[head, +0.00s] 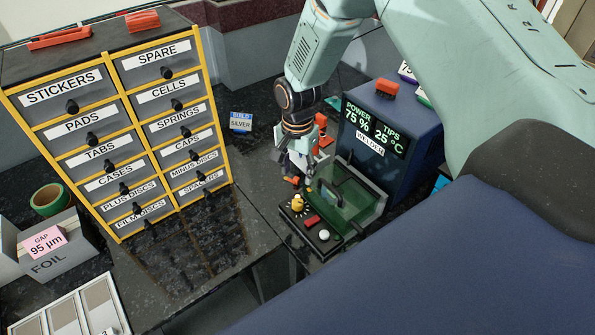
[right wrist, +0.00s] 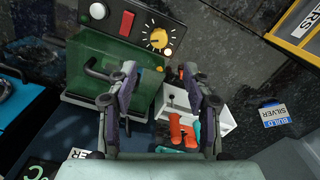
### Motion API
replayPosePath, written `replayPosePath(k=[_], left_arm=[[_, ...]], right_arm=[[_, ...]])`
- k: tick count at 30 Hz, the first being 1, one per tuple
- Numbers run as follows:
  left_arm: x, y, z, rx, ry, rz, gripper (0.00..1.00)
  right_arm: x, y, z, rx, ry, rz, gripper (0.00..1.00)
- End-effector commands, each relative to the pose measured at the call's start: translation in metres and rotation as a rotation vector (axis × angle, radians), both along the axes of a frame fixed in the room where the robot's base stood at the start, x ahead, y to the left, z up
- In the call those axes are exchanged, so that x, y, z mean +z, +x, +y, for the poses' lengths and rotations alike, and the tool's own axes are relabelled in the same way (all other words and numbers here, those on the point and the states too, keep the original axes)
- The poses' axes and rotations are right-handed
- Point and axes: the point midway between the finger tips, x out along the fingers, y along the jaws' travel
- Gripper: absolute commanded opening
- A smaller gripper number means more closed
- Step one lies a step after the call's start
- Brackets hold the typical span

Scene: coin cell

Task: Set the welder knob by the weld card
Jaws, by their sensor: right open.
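The yellow welder knob (head: 297,203) sits on the dark front panel of the blue welder (head: 423,137), beside a red switch (head: 312,220) and a white button (head: 324,236). The display (head: 374,129) reads power 75 %, tips 25 °C. In the right wrist view the knob (right wrist: 158,38) shows beyond the fingertips. My right gripper (right wrist: 161,76) is open and empty, its fingers apart from the knob. In the head view it hangs pointing down just behind the panel.
A green see-through guard (head: 350,195) with a dark handle stands beside the knob. A white holder (right wrist: 224,122) with red- and teal-handled tools is close to my right gripper. A "build silver" card (head: 240,122) lies behind. A labelled drawer cabinet (head: 118,135) stands left.

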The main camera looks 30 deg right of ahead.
Motion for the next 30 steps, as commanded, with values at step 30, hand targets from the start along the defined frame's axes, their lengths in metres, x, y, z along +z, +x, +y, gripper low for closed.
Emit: replayPosePath(k=[30], left_arm=[[-0.079, 0.0, 0.0, 0.0, 0.0, 0.0, 0.4]], right_arm=[[-0.04, 0.0, 0.001, 1.213, -0.005, -0.001, 0.4]])
